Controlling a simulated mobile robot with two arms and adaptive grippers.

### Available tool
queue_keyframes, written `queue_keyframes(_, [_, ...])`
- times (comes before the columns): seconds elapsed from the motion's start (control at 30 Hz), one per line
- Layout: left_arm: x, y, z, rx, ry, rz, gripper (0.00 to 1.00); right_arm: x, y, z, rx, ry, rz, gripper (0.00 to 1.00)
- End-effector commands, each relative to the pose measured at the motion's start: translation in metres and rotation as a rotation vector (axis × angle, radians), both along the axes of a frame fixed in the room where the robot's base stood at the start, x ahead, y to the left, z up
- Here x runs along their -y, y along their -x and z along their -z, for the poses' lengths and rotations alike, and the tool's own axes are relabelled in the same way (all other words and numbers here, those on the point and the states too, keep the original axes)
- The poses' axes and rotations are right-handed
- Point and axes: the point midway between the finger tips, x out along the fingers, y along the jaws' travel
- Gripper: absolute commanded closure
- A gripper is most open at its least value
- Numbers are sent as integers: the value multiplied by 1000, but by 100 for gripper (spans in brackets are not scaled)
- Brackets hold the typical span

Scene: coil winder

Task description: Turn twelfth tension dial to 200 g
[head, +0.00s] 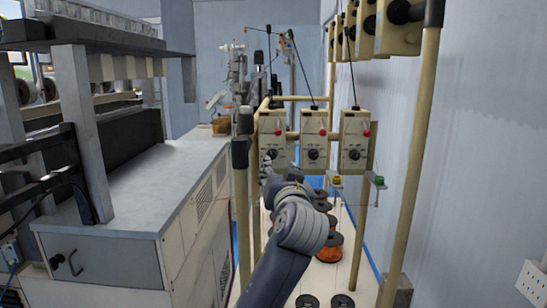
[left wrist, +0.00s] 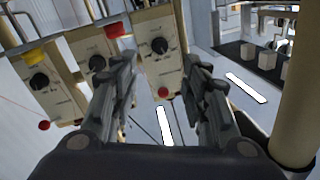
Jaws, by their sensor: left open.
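Three cream tension boxes hang side by side on a frame in the head view, each with a black dial. The dials are the left dial (head: 271,155), middle dial (head: 314,155) and right dial (head: 354,154). My left gripper (head: 267,165) is in front of the left box, partly hidden behind my own arm. The left wrist view is rolled over, and the left box's dial (left wrist: 160,46) shows there beyond the gap between my open fingers (left wrist: 162,85). The fingers are apart from it and hold nothing. Dial numbers and scale marks are too small to read. My right gripper is out of view.
A grey-topped cabinet (head: 140,185) stands left of the frame. A cream post (head: 410,150) rises at the right near the wall. Wire spools (head: 328,250) sit below the boxes. More tension units (head: 392,30) hang above right. Thin rods slant up from the boxes.

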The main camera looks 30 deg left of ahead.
Motion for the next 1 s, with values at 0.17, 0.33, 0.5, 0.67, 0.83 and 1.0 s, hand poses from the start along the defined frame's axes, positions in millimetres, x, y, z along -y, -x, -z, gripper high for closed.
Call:
queue_keyframes(0.17, [-17,-17,-3,-3,-3,-5,58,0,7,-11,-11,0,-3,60])
queue_keyframes(0.33, [-39,-43,-4,-4,-3,-4,58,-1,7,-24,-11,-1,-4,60])
queue_keyframes(0.5, [-56,-65,-3,-2,-2,-2,58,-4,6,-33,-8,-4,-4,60])
queue_keyframes(0.67, [-66,-76,-1,-2,-2,-1,58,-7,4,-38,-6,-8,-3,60])
queue_keyframes(0.83, [-69,-80,0,-1,-1,0,58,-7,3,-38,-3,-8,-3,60])
queue_keyframes(1.0, [-69,-80,0,-1,-1,0,58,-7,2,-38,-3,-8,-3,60])
